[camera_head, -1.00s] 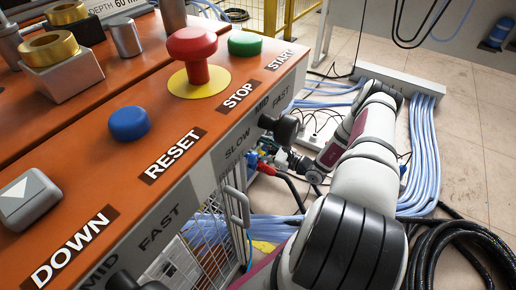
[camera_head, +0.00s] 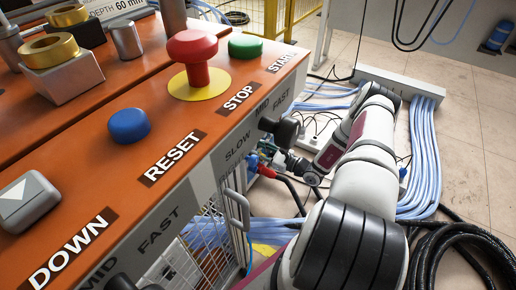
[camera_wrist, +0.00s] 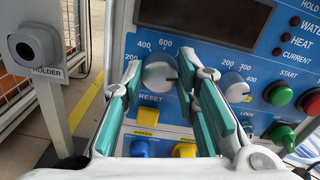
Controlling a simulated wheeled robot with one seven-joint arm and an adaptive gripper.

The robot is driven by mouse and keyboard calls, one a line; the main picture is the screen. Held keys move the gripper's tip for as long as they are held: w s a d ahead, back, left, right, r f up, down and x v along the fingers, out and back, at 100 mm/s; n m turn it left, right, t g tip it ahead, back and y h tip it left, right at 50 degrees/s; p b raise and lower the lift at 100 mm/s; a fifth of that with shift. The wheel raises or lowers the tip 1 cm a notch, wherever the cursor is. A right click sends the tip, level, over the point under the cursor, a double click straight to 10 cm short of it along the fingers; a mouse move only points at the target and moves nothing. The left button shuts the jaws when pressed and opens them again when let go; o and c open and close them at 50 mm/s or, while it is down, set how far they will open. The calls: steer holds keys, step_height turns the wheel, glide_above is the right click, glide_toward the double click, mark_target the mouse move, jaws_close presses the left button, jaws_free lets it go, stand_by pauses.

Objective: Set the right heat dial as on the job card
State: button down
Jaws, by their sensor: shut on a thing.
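In the wrist view, the blue heater panel carries two pale round dials with scale numbers. The left dial (camera_wrist: 160,71) sits between the teal-padded fingertips of my gripper (camera_wrist: 159,75), which is shut on it. Its scale shows 400 and 600, and a dark pointer mark is on its right side. The right dial (camera_wrist: 235,86) stands apart, just right of my right finger, with 200 and 400 beside it. In the head view, a white card (camera_head: 127,5) reads "DEPTH 60 mm"; the rest is cut off. My gripper is too small to make out there.
A dark display (camera_wrist: 205,18) is above the dials. Green (camera_wrist: 277,94) and red (camera_wrist: 309,103) buttons are at the right. Yellow and blue buttons lie below. A holder post (camera_wrist: 35,60) stands at the left. The orange console (camera_head: 60,130) flanks my arm, with cables on the floor.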

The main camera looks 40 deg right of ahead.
steer(key=shift+a+f+n+p, duration=0.15)
steer(key=shift+n+p, duration=1.4)
steer(key=shift+n, duration=2.25)
steer(key=shift+d+f+n+p, duration=0.1)
steer(key=shift+n+p, duration=1.4)
steer(key=shift+n, duration=2.3)
steer(key=c, duration=1.2)
jaws_free()
steer(key=shift+s, duration=0.1)
